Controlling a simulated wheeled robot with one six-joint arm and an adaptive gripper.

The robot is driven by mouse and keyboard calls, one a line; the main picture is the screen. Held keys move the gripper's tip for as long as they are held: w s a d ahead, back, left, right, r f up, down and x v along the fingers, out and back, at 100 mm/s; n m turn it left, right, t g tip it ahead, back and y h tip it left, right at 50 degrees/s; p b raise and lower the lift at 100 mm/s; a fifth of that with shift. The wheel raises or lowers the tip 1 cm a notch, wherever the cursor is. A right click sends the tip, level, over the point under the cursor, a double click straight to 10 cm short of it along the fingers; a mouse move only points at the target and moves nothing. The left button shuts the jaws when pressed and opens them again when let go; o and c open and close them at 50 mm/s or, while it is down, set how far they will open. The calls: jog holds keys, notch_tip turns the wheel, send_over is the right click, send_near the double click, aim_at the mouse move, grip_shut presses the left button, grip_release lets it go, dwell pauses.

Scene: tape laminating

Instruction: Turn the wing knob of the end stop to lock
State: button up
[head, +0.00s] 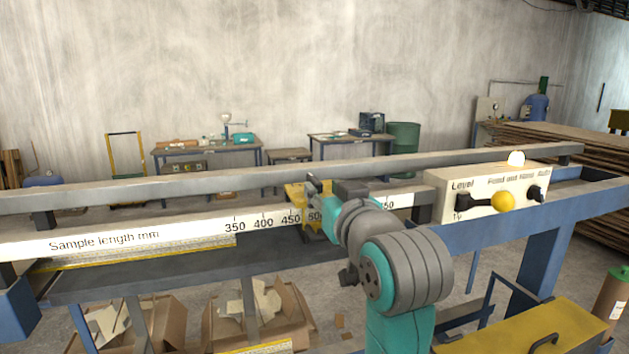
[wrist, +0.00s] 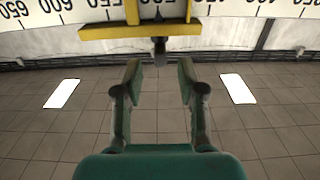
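The yellow end stop (head: 296,196) sits on the sample-length scale, near the 450 to 500 marks in the head view. In the wrist view its yellow bracket (wrist: 110,33) crosses the top of the picture. The small dark wing knob (wrist: 159,50) hangs at the bracket's middle. My gripper (wrist: 159,67) is open, with its two green fingers apart and nothing between them. The knob shows just beyond the fingertips, roughly centred between them. In the head view my arm covers part of the end stop, and the knob cannot be made out.
The white scale rail (head: 180,230) runs across the bench with a grey bar (head: 150,193) behind it. A control box (head: 470,190) with a yellow button (head: 503,201) and black knobs is to the right. Cardboard boxes (head: 165,325) stand below. Tiled floor shows under the fingers.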

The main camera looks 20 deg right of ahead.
aim_at(314, 178)
jog(key=w, duration=0.6)
jog(key=shift+w, duration=0.25)
grip_shut()
